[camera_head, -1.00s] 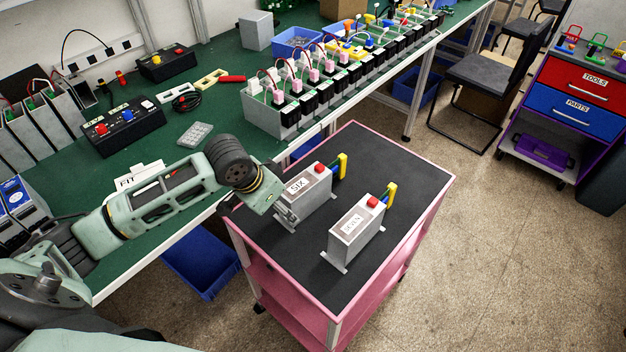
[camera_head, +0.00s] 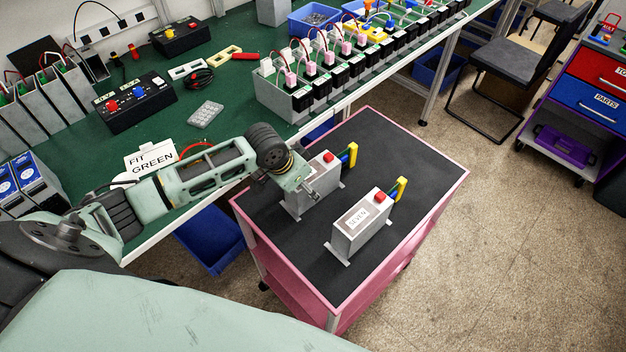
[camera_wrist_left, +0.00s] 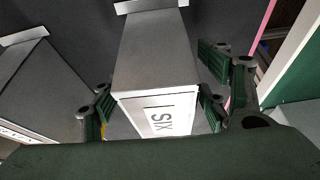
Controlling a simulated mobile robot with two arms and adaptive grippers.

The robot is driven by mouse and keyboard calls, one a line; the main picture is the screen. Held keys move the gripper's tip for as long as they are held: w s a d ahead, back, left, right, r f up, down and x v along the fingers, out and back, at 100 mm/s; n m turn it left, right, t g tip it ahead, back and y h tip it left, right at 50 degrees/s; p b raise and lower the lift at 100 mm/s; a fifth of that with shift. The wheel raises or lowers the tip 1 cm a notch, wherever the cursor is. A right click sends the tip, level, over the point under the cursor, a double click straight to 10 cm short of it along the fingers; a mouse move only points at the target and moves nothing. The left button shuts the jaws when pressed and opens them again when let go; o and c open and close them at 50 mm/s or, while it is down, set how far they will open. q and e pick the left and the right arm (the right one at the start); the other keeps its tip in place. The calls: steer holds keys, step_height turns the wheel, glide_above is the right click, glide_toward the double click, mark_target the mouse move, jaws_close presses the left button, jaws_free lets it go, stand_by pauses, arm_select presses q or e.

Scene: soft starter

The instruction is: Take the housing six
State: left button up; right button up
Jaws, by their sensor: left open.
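Housing six (camera_head: 331,178) is a grey box with a red button and a yellow, green and blue piece at its far end. It stands on the cart's black top. Its SIX label (camera_wrist_left: 160,121) faces me in the left wrist view and is hidden by my arm in the head view. My left gripper (camera_head: 311,192) is open at the label end of housing six. In the left wrist view its fingers (camera_wrist_left: 157,98) lie on either side of the housing; contact cannot be told. Housing seven (camera_head: 358,222), a similar box, stands to the right. My right gripper is not in view.
The pink cart (camera_head: 448,190) stands beside the green workbench (camera_head: 225,65). A row of grey units (camera_head: 275,97) lines the bench edge. A FIT GREEN sign (camera_head: 150,159) lies behind my left arm. Housing seven (camera_wrist_left: 40,85) is close beside the left finger. The floor right of the cart is clear.

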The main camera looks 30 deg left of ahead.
arm_select(q)
steer(key=shift+f, duration=0.2)
steer(key=shift+w+r, duration=0.1)
steer(key=c, duration=1.6)
